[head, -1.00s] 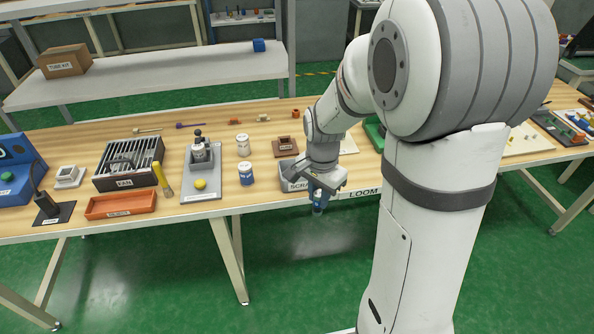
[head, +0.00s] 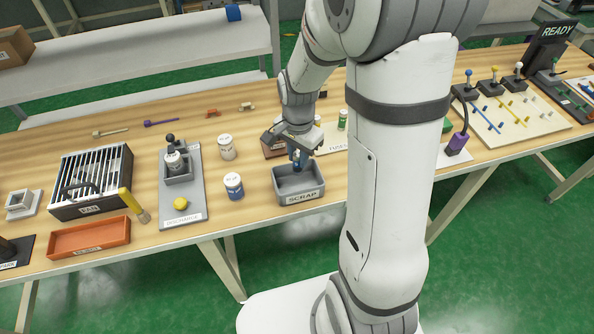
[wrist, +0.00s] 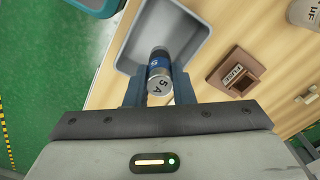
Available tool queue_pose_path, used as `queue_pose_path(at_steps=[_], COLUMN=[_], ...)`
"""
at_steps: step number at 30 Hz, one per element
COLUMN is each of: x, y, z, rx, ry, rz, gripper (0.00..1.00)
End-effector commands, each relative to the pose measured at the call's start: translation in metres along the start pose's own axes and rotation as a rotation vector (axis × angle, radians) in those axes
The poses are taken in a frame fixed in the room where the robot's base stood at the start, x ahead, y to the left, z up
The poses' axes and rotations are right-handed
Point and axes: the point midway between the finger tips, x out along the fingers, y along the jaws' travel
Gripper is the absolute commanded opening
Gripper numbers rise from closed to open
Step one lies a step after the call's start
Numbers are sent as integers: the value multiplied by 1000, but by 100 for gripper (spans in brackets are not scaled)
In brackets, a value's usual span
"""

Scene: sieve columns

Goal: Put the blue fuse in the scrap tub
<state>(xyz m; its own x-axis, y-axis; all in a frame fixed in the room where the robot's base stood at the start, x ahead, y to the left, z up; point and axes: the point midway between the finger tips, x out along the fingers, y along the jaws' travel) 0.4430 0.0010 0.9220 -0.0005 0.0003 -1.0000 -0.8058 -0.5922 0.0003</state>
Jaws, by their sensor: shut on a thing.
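My gripper (head: 299,158) is shut on the blue fuse. In the wrist view the blue fuse (wrist: 159,62) sits between the two fingers, a blue cylinder with a silver end marked "5 A". The scrap tub (head: 301,198) is a grey open box labelled SCRAP at the table's front edge. The gripper and fuse are over the tub in the head view. In the wrist view the tub (wrist: 199,28) lies behind the fuse, and its inside looks empty where it shows. In the head view the fuse is mostly hidden by the fingers.
A brown fuse holder (wrist: 235,73) stands just behind the tub, partly hidden in the head view. A blue-and-white jar (head: 234,186) and a white jar (head: 227,148) stand left of the tub. An orange tray (head: 90,238) lies farther left. My arm hides the table to the right.

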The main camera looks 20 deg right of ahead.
Motion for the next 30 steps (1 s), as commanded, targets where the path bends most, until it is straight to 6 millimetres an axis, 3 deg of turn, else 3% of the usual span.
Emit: queue_pose_path(at_steps=[3, 15, 27, 28, 30], x=[20, 64, 70, 68, 68], y=[0, 0, 0, 0, 0], z=[0, -1, -1, -1, -1], rx=[0, 2, 3, 3, 3], ry=[-2, -1, 1, 1, 1], rz=[2, 1, -1, -1, -1], gripper=[0, 0, 0, 24, 30])
